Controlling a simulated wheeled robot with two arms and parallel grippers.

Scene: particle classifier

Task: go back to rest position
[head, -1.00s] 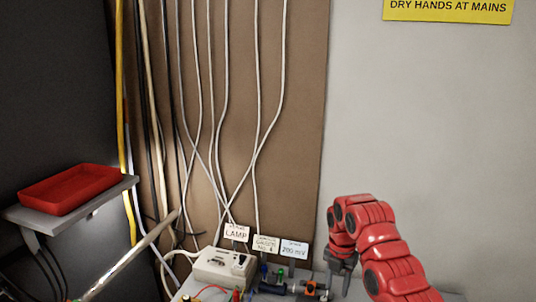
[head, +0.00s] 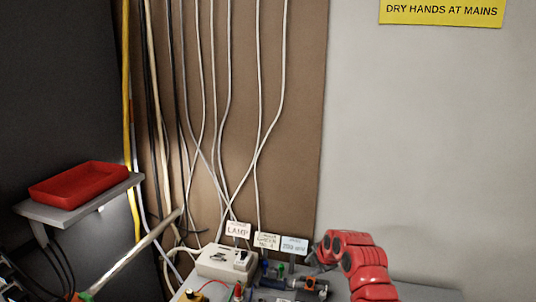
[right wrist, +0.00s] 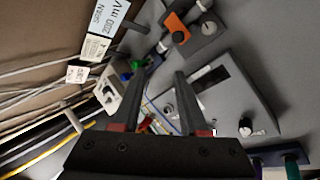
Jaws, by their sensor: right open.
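My right arm is red and comes in from the lower right in the head view. Its gripper (head: 316,264) is small there and partly hidden behind the wrist, above the right part of the bench equipment. In the right wrist view, the two dark fingers of the right gripper (right wrist: 160,76) are apart with nothing between them. Below them are a grey box with a dark window and a knob (right wrist: 238,100), and thin coloured wires. I cannot make out my left gripper in either view.
A cream box (head: 226,262) and small label cards (head: 266,241) stand on the bench. A red tray (head: 80,183) sits on a grey shelf (head: 100,203) at left. Cables hang down the brown board (head: 300,130). The wall at right is bare below a yellow sign (head: 441,12).

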